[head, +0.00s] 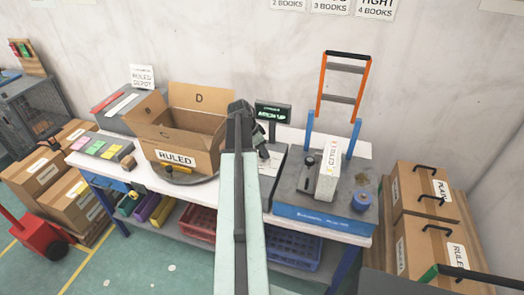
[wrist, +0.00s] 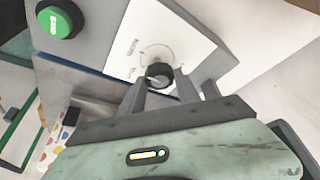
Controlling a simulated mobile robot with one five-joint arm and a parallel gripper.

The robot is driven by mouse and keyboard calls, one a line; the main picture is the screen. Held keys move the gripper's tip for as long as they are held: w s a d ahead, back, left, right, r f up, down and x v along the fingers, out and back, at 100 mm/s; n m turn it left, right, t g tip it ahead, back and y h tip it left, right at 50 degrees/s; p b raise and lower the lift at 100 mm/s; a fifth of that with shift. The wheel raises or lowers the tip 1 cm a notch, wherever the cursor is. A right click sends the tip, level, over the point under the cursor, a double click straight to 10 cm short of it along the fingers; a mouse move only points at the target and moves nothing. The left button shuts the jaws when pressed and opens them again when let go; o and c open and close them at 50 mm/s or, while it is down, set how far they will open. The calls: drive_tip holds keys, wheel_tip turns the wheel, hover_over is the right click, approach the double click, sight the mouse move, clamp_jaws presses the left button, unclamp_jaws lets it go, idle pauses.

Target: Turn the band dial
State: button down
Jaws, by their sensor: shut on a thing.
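The band dial (wrist: 158,73) is a small dark round knob on a white panel with a printed arc and small lettering, in the wrist view. My gripper (wrist: 160,88) has a finger on either side of the dial and is shut on it. In the head view my own arm hides the dial and the fingertips. I cannot read the dial's setting. A big green button (wrist: 60,19) with white lettering sits on the grey housing to the left of the dial.
On the bench, an open carton (head: 178,158) stands left of my arm. A small dark display (head: 273,112) with green text stands behind. A blue-grey machine (head: 325,215) bearing an upright white pack (head: 328,172) is to the right. Cartons (head: 425,190) are stacked at the far right.

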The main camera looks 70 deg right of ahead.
drive_tip(key=n+t, duration=0.1)
drive_tip(key=n, duration=0.2)
drive_tip(key=n+t, duration=0.1)
drive_tip(key=n, duration=0.1)
drive_tip(key=shift+s+a+n+h, duration=0.15)
drive_tip(key=shift+s+n+h, duration=0.05)
drive_tip(key=shift+n+h, duration=0.2)
drive_tip(key=n+t, duration=0.2)
drive_tip(key=n, duration=0.4)
drive_tip(key=shift+s, duration=0.15)
drive_tip(key=n+t, duration=0.1)
drive_tip(key=n, duration=0.2)
drive_tip(key=n+t+y, duration=0.1)
drive_tip(key=n, duration=0.2)
drive_tip(key=shift+s+d+n+t, duration=0.1)
drive_tip(key=shift+d+n+t, duration=0.1)
drive_tip(key=shift+n+t, duration=0.1)
drive_tip(key=n+y, duration=0.1)
drive_tip(key=n, duration=0.1)
drive_tip(key=n+y, duration=0.1)
drive_tip(key=n, duration=0.2)
drive_tip(key=shift+d+t, duration=0.1)
drive_tip(key=shift+t, duration=0.2)
drive_tip(key=shift+s+n, duration=0.1)
drive_tip(key=shift+n, duration=0.2)
drive_tip(key=c, duration=0.9)
unclamp_jaws()
drive_tip(key=shift+o, duration=0.2)
drive_tip(key=shift+r, duration=0.1)
